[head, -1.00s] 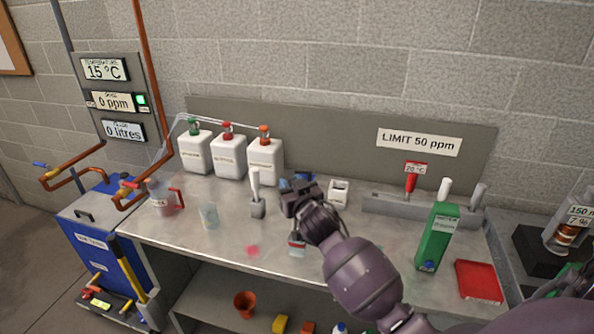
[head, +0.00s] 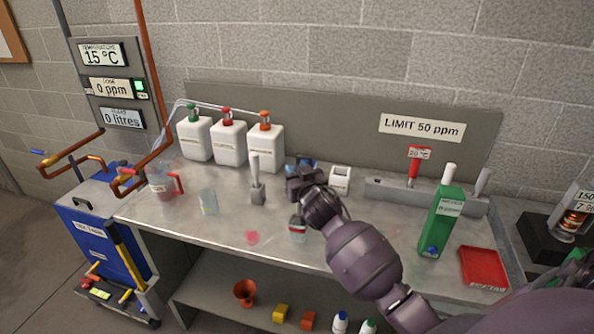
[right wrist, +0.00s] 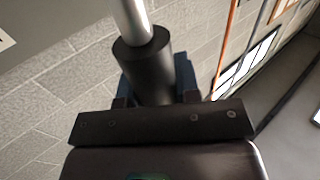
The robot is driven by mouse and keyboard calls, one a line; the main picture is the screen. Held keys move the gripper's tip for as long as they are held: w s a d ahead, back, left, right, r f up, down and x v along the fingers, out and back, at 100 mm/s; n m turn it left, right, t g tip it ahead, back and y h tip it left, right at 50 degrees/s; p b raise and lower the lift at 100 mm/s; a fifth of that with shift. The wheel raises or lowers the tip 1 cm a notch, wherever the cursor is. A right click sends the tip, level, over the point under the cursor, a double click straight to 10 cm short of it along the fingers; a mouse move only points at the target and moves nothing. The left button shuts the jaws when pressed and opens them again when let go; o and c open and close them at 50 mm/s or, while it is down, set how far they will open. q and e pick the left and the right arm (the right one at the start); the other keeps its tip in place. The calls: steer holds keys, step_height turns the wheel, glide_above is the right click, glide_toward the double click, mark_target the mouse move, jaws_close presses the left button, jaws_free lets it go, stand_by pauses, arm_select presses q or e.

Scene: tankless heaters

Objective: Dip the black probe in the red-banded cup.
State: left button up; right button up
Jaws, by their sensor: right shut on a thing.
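My right gripper (head: 300,172) is over the middle of the bench, behind the red-banded cup (head: 297,229) in the head view. In the right wrist view its jaws (right wrist: 155,95) are shut on the black probe (right wrist: 143,68), a black cylinder with a metal rod running up out of frame. The cup is small and clear with a red band, upright on the bench. Whether the probe's tip is in or above the cup cannot be seen. My left gripper is out of view.
A grey stand with a white handle (head: 257,188), a beaker (head: 208,201) and a jug (head: 162,180) stand left. A white slotted block (head: 340,179) is just right of the gripper. The bench front is mostly clear.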

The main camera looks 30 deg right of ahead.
arm_select(q)
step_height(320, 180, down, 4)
steer(key=b, duration=0.3)
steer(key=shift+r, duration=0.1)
arm_select(e)
step_height(320, 180, down, 5)
steer(key=shift+f, duration=0.15)
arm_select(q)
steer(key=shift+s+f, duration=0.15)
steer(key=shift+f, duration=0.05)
arm_select(e)
steer(key=shift+f, duration=0.15)
arm_select(q)
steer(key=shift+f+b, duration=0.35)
steer(key=shift+b, duration=0.25)
arm_select(e)
steer(key=shift+f, duration=0.65)
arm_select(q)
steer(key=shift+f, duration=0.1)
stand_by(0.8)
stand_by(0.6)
